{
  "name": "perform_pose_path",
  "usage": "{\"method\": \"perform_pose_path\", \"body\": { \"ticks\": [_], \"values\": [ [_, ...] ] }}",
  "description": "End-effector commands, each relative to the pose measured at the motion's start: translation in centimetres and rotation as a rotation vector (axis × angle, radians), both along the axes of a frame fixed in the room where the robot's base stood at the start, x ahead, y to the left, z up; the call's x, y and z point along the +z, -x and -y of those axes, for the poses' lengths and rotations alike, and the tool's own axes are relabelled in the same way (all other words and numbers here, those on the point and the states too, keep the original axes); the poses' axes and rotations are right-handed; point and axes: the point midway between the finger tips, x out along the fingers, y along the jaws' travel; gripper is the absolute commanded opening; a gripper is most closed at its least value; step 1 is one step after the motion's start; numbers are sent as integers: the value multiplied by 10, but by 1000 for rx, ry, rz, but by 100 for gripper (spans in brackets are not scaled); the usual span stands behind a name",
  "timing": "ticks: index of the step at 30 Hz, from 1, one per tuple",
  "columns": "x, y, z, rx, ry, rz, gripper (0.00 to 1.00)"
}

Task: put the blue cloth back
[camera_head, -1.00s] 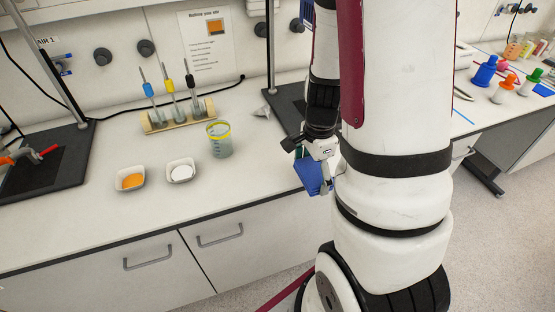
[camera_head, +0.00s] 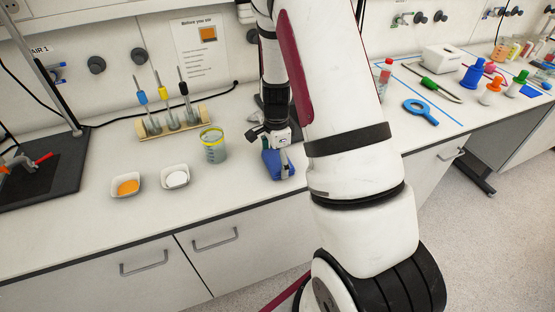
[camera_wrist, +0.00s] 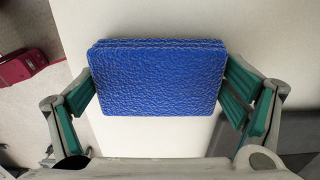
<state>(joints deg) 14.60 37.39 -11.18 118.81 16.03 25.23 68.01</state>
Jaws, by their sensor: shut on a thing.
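The blue cloth (camera_wrist: 158,78) is a folded, textured pad between the two green-padded fingers of my gripper (camera_wrist: 165,95) in the wrist view. The fingers press on its left and right sides. In the head view, my gripper (camera_head: 277,148) points down and holds the cloth (camera_head: 272,165) over or at the front part of the bench, right of the beaker. I cannot tell whether the cloth touches the bench top.
A beaker with a yellow rim (camera_head: 213,146), a white dish with orange contents (camera_head: 126,185) and a white dish (camera_head: 176,178) stand to the left. A rack (camera_head: 174,122) stands behind. A blue magnifier-shaped thing (camera_head: 421,111) and several bottles are farther right.

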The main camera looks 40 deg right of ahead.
Motion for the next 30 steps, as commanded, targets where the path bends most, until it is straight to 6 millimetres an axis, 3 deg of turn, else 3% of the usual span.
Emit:
{"method": "perform_pose_path", "body": {
  "ticks": [11, 12, 13, 24, 30],
  "values": [
    [-5, -1, 0, 0, 0, 1, 61],
    [-5, 0, 0, 0, 0, 1, 95],
    [-5, 0, 0, 0, 0, 1, 100],
    [-3, 0, 0, 0, 1, 2, 100],
    [15, -2, 0, 1, 3, 5, 100]
  ]
}}
